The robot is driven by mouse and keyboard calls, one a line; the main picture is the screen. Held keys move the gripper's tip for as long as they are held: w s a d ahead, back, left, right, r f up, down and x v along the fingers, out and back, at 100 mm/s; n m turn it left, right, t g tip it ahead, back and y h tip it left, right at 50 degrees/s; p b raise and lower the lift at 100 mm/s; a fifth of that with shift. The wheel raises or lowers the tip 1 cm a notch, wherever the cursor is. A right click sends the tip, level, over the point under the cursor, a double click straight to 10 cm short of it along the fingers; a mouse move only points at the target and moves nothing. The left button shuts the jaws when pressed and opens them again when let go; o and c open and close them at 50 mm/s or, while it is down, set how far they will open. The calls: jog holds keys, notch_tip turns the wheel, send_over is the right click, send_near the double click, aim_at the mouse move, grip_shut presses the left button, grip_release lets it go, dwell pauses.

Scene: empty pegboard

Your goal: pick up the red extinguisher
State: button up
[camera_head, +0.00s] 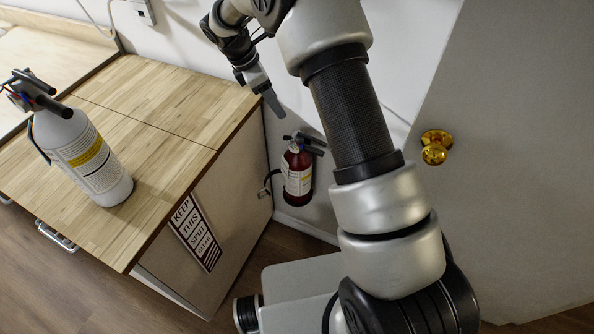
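The red extinguisher (293,183) is upright in the nook between the wooden-topped cabinet and the door, close to the wall. It has a white label, a black handle on top and a black hose at its left side. Whether it hangs on the wall or stands on something is unclear. My gripper (273,104) is up and to the left of it, apart from it, in front of the white wall near the cabinet's back right corner. The fingers point down and show nearly edge-on, so their opening cannot be made out. No held object shows.
A white extinguisher (84,160) stands on the cabinet's wooden top (165,97). A "keep this spot clear" sign (195,232) is on the cabinet's side. A door with a brass knob (435,153) is at right. Some wooden floor (285,241) shows between the cabinet and my base.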

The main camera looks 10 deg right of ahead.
aim_at(295, 135)
jog(key=x, duration=1.5)
jog(key=shift+f, duration=0.35)
grip_shut()
jog(key=shift+w+d+r, duration=0.1)
jog(key=shift+w+r, duration=0.1)
jog(key=shift+r, duration=0.1)
